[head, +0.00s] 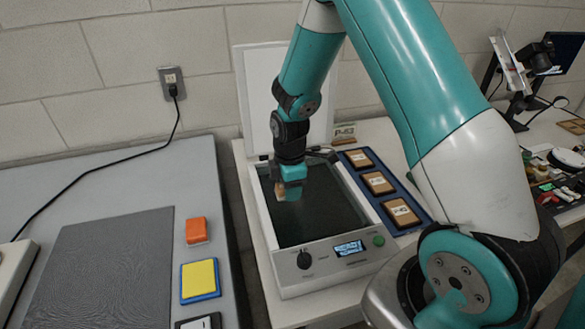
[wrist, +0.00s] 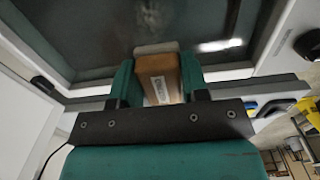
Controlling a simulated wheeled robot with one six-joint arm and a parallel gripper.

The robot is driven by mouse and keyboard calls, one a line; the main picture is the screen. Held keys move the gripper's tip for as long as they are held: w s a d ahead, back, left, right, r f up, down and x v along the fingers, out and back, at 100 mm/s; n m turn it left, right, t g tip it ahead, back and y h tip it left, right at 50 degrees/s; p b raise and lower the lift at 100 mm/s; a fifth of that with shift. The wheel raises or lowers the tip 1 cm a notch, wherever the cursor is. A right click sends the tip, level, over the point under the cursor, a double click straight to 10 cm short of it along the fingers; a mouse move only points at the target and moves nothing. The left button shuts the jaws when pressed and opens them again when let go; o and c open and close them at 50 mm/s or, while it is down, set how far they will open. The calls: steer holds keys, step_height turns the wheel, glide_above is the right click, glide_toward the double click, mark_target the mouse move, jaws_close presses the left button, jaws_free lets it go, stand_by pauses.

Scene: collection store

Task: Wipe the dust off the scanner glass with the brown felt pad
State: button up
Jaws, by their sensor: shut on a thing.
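The scanner (head: 336,255) stands on a white table with its white lid (head: 263,92) raised at the back. Its dark glass (head: 320,215) faces up; faint greyish haze shows on the glass in the wrist view (wrist: 100,35), and I cannot tell how much is dust. My gripper (head: 289,193) is over the left part of the glass, pointing down. It is shut on the brown felt pad (head: 280,191), a brown block with a pale label and a greyish end in the wrist view (wrist: 158,78). Whether the pad touches the glass is unclear.
A blue tray (head: 391,199) with several labelled brown pieces lies right of the scanner. On the grey table at left are an orange block (head: 196,231), a yellow-and-blue pad (head: 200,280) and a dark mat (head: 100,270). A small sign (head: 345,131) stands behind.

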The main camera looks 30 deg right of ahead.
steer(key=shift+r+p, duration=1.15)
steer(key=shift+r, duration=0.6)
